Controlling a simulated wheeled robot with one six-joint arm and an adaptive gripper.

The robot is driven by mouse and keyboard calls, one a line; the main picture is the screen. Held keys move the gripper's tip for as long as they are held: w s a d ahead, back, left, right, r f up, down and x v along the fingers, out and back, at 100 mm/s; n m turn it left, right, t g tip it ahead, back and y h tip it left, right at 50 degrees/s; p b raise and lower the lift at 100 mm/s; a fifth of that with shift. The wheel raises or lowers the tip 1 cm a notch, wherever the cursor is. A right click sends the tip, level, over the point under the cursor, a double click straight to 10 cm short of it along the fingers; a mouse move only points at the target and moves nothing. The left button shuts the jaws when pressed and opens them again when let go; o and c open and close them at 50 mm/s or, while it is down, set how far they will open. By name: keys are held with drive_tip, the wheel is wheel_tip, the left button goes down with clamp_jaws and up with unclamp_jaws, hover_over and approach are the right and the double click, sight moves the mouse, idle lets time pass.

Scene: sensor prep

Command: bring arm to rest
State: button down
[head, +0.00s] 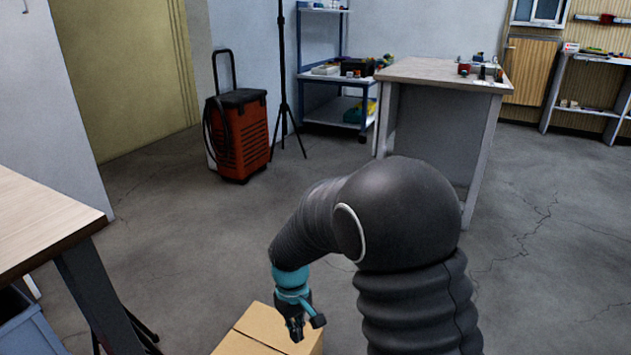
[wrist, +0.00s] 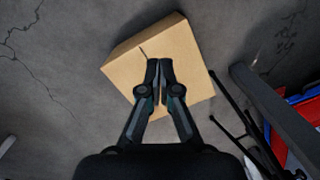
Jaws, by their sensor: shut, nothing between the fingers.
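My gripper (head: 298,326) hangs low in front of me at the end of my bent arm, pointing down over a cardboard box (head: 255,335). In the wrist view, my gripper (wrist: 159,66) has its two fingers together with nothing between them. The closed cardboard box (wrist: 188,58) lies on the floor beyond the fingertips. I cannot tell the exact gap between the fingertips and the box.
A wooden-topped table (head: 40,215) stands at the left, with a dark leg near the box. A red wheeled case (head: 240,135), a tripod (head: 283,90) and a workbench (head: 440,72) stand further back. The cracked floor (head: 545,230) at the right is clear.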

drive_tip(key=s+d+r+m+t+p, duration=0.1)
drive_tip(key=s+d+r+m+t, duration=0.2)
drive_tip(key=s+d+r, duration=0.6)
drive_tip(key=s+d+r+m+t+p, duration=0.2)
drive_tip(key=s+d+r+m+t, duration=0.2)
drive_tip(key=s+d+r, duration=0.5)
wheel_tip(320, 180, up, 8)
drive_tip(key=shift+s+d+r+m, duration=0.1)
drive_tip(key=shift+s+d+m, duration=0.2)
drive_tip(key=shift+d, duration=0.8)
